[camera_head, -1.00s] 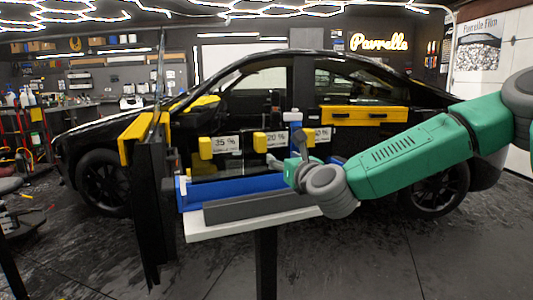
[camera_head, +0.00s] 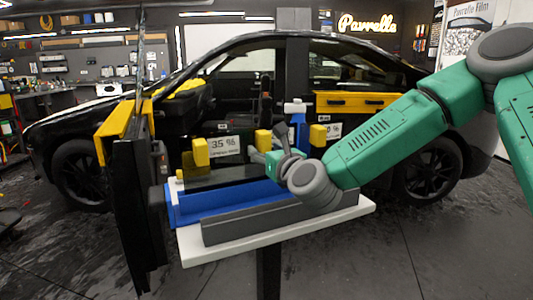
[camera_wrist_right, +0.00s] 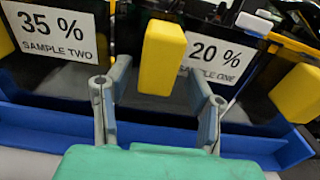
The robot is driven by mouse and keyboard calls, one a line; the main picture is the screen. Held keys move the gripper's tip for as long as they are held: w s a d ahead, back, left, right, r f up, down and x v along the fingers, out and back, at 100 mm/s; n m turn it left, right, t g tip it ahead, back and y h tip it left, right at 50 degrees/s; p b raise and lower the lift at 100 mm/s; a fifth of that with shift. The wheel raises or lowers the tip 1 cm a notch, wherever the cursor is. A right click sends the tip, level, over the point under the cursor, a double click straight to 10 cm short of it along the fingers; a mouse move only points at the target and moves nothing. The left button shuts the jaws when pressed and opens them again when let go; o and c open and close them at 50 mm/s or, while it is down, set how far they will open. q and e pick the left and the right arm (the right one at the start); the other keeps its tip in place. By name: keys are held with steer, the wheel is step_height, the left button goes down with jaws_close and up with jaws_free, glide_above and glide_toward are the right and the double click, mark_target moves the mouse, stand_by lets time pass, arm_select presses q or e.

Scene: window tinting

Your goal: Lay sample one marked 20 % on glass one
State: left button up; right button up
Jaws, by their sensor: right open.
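Sample one is a dark sheet with a white label marked 20 % (camera_wrist_right: 213,62) in the right wrist view. A yellow block (camera_wrist_right: 164,58) stands at the label's left edge; it also shows in the head view (camera_head: 263,141). My right gripper (camera_wrist_right: 160,80) is open, with its fingers apart on either side of the block's lower part; I cannot tell whether they touch it. In the head view my right gripper (camera_head: 277,158) hides the 20 % label. I cannot make out which pane is glass one. My left gripper is not in view.
Sample two, marked 35 % (camera_head: 225,146), stands to the left with its own yellow block (camera_head: 201,152). Another yellow block (camera_head: 318,135) is to the right. The samples stand in a blue rack (camera_head: 225,198) on a white table (camera_head: 210,250). Dark upright panels (camera_head: 130,215) are at the left.

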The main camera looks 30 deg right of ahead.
steer(key=shift+s+a+r, duration=0.25)
steer(key=shift+a, duration=0.05)
steer(key=shift+c, duration=0.4)
steer(key=shift+a, duration=0.2)
steer(key=c, duration=0.6)
steer(key=shift+a, duration=0.1)
jaws_close()
steer(key=shift+d+f, duration=0.1)
steer(key=shift+d, duration=0.3)
steer(key=shift+w+d+r, duration=0.15)
steer(key=shift+r, duration=0.35)
arm_select(q)
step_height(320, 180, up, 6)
steer(key=p, duration=0.6)
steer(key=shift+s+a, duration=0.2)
arm_select(e)
step_height(320, 180, up, 27)
